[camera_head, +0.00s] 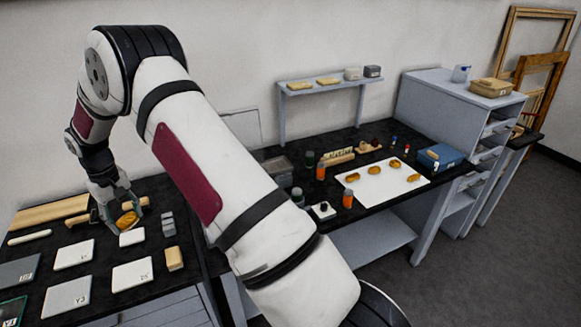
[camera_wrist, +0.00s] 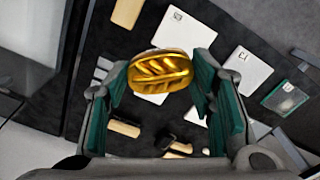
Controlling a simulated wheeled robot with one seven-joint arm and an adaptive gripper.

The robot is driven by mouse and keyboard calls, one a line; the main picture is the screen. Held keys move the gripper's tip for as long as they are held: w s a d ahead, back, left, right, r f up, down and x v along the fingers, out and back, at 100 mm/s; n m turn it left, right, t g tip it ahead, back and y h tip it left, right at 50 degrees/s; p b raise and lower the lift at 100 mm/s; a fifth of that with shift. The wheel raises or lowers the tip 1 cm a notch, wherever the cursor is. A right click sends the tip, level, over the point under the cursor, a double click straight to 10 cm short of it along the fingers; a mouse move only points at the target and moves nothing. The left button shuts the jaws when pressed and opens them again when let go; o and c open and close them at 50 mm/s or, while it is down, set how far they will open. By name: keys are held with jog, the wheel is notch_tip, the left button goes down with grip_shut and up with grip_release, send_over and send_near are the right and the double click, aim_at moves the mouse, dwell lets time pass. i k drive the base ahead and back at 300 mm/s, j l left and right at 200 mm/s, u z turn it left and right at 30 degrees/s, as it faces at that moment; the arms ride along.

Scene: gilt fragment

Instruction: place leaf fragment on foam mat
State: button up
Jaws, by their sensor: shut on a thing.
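The leaf fragment (camera_wrist: 160,72) is an oval golden piece with raised leaf veins. My gripper (camera_wrist: 163,78) is shut on it, with one green-padded finger on each side. In the head view, the fragment (camera_head: 128,219) and my gripper (camera_head: 118,221) are over the left bench, close to a small white pad (camera_head: 132,238). I cannot tell if the fragment touches anything below. Several flat, light square pads lie there, including one at left (camera_head: 73,254) and one nearer (camera_head: 131,275). Some carry small labels I cannot read clearly. I cannot tell which is the foam mat.
A tan block (camera_head: 174,258) and small grey blocks (camera_head: 168,224) stand right of the pads. A wooden board (camera_head: 50,212) lies behind. On the right bench, a white sheet (camera_head: 382,186) holds several golden-brown pieces, beside orange bottles (camera_head: 347,199) and a blue box (camera_head: 440,157).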

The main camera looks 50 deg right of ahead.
aim_at(378, 180)
jog(key=k+l+z, duration=0.1)
jog(key=l, duration=0.25)
jog(key=k+l+z, duration=0.15)
jog(key=k+l, duration=0.2)
jog(key=k+l+z, duration=0.1)
jog(key=l, duration=0.3)
jog(key=k+l+z, duration=0.1)
jog(key=k+l, duration=0.15)
jog(key=l, duration=0.2)
